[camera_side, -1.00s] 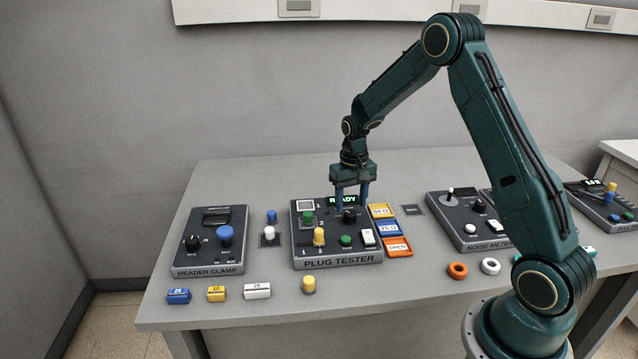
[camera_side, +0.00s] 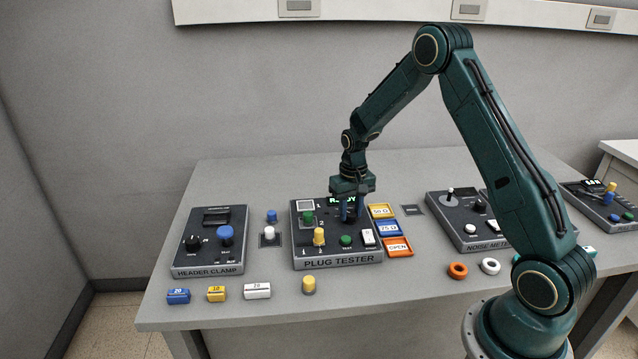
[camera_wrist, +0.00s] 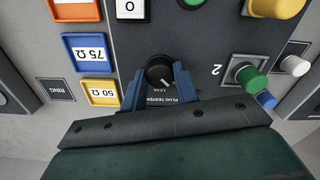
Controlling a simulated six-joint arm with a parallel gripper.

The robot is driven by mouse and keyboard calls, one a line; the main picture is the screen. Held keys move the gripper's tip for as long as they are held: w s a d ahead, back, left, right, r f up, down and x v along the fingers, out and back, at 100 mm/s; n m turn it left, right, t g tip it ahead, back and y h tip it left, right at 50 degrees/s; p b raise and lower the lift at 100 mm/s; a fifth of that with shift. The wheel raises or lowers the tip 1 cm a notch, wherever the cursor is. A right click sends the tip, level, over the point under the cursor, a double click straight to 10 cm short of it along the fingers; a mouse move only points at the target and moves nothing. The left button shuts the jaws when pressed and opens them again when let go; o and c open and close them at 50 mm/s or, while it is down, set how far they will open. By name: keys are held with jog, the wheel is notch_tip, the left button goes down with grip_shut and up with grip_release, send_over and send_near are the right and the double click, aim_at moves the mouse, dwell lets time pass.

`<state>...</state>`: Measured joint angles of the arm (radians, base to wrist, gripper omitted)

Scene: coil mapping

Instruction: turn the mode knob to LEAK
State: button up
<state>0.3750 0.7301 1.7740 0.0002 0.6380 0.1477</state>
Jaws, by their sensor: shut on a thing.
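The black mode knob (camera_wrist: 160,70) is on the plug tester (camera_side: 310,245), with a LEAK label printed beside it in the wrist view. My gripper (camera_wrist: 161,82) has one blue finger on each side of the knob and is shut on it. A white mark shows low on the knob, toward the lower right in the wrist view; its exact setting is hard to tell. In the side view my gripper (camera_side: 349,214) is down at the tester's upper right and mostly hides the knob. The green display (camera_side: 337,201) is partly covered by my gripper.
Left of the knob in the wrist view are the orange tray (camera_wrist: 75,8), the 75 ohm tray (camera_wrist: 90,55) and the 50 ohm tray (camera_wrist: 99,93). A green plug (camera_wrist: 252,80) stands on the other side. The header clamp (camera_side: 205,268) and noise meter (camera_side: 470,243) flank the tester.

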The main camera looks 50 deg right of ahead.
jog(key=shift+m, duration=0.3)
jog(key=m, duration=0.8)
dwell(0.3)
dwell(0.4)
jog(key=o, duration=1)
jog(key=shift+r, duration=0.15)
